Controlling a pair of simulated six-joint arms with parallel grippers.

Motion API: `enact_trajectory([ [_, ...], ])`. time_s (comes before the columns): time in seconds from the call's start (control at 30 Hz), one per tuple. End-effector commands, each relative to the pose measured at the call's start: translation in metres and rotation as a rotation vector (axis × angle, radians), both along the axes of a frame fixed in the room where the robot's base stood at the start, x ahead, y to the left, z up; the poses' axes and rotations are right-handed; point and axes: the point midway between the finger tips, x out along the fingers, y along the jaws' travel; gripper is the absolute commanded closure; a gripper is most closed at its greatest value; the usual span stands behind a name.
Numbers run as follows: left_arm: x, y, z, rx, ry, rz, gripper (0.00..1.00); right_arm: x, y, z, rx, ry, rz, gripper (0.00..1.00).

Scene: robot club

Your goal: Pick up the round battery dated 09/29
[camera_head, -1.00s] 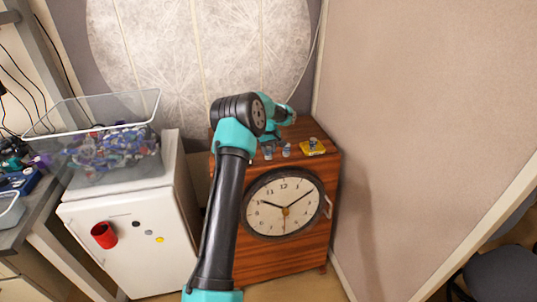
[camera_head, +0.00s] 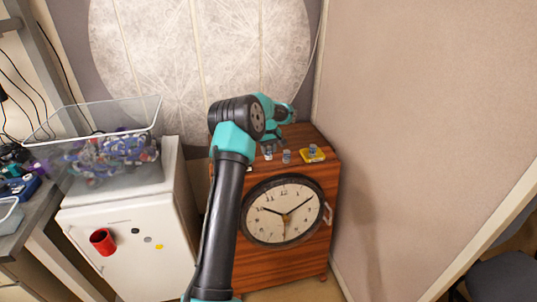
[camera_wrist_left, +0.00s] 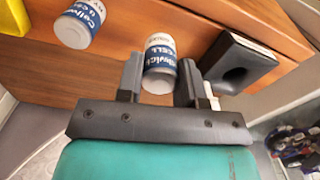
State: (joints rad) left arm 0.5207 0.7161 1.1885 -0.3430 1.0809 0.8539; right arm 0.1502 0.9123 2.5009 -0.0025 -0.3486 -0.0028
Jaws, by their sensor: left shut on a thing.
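My left gripper (camera_wrist_left: 160,80) is shut on a small round battery (camera_wrist_left: 160,65) with a white and blue label, held between its two fingers. This battery (camera_head: 268,154) also shows in the head view, at the left of the row on the wooden clock cabinet. The date on its label is too small to read. A second, similar battery (camera_wrist_left: 80,22) stands beside it, apart from the fingers; it is the middle one (camera_head: 286,156) in the head view. A third battery (camera_head: 312,148) stands on a yellow pad (camera_head: 313,157) at the right. My right gripper is out of view.
The wooden cabinet (camera_head: 310,240) carries a round clock face on its front. A dark block with a round recess (camera_wrist_left: 240,63) sits close to one finger. A white fridge (camera_head: 125,240) with a clear bin (camera_head: 110,150) stands left. A beige wall rises on the right.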

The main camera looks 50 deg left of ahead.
Motion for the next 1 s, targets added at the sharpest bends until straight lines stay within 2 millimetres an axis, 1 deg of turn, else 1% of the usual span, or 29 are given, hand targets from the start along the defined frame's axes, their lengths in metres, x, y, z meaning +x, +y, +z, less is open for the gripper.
enact_trajectory([
  [0.27,-0.019,-0.021,0.002,-0.002,0.002,0.000,0.93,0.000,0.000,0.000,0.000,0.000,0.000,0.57],
  [0.47,-0.040,-0.046,0.006,-0.001,0.001,-0.003,0.93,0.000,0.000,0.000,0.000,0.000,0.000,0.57],
  [0.8,-0.083,-0.094,0.011,-0.001,-0.001,-0.002,0.93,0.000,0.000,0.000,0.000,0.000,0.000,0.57],
  [1.0,-0.100,-0.113,0.013,0.000,0.000,0.000,0.93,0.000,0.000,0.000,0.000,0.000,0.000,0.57],
])
